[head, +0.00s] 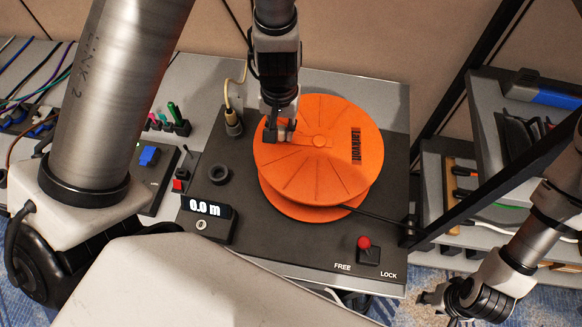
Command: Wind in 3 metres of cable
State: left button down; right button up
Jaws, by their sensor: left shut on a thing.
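An orange cable reel (330,150) marked "Larkvolt" lies flat on a dark panel (290,245). My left gripper (279,133) is over the left part of the reel's top, shut on what seems to be its crank handle, which the fingers mostly hide. A dark cable (375,215) runs from the reel's right side to a guide (408,230) at the panel's right edge. My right gripper (437,308) is open and empty at lower right.
A plugged connector (233,122) with a pale lead stands left of the reel, near an empty dark ring (218,174). A red switch (178,185) and blue block (149,155) lie further left. A black frame post (440,120) and shelves of cables (480,185) stand at right.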

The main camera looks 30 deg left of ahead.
pick_arm(q)
jog(key=shift+w+a+r+p, duration=0.15)
jog(key=shift+w+p, duration=0.8)
jog(key=shift+p, duration=0.6)
jog(key=shift+w+a+r+p, duration=0.15)
jog(key=shift+w+p, duration=0.8)
jog(key=shift+p, duration=0.55)
jog(key=shift+w+f, duration=0.15)
jog(key=shift+w, duration=0.05)
jog(key=shift+f, duration=0.15)
jog(key=shift+w+d+r+p, duration=0.2)
jog(key=shift+w+p, duration=0.1)
jog(key=shift+p, duration=0.15)
jog(key=w, duration=0.1)
jog(key=w+d+p, duration=0.1)
jog(key=shift+w+f, duration=0.15)
jog(key=shift+w, duration=0.25)
jog(key=shift+w+d+f, duration=0.1)
jog(key=shift+w+d, duration=0.2)
jog(key=shift+w, duration=0.05)
jog(key=shift+s, duration=0.1)
